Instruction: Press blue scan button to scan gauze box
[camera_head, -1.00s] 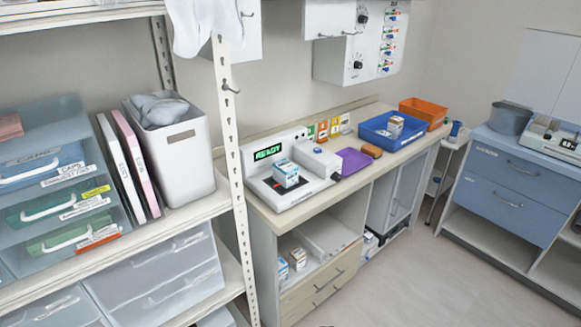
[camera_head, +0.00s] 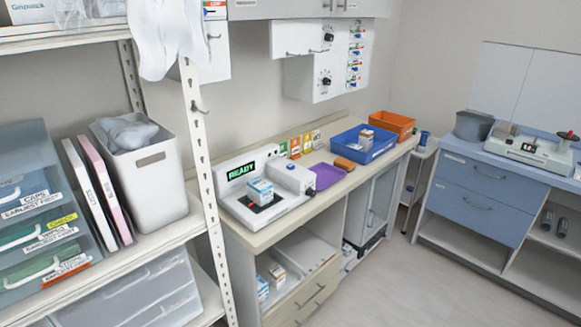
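A white scanner (camera_head: 275,205) stands on the cream counter, with a lit display (camera_head: 241,170) that reads READY in green. A small white and blue box (camera_head: 259,190), which looks like the gauze box, sits on the scanner's dark plate. A small blue spot, which looks like the scan button (camera_head: 289,166), shows on top of the raised grey-white housing at the scanner's right. A dark round part sits on that housing's right end. My gripper is not in view.
A blue tray (camera_head: 365,148) holds boxes, with an orange bin (camera_head: 391,124) behind. A white shelf upright (camera_head: 205,180) stands at the near left. Floor (camera_head: 405,285) is clear at the lower right.

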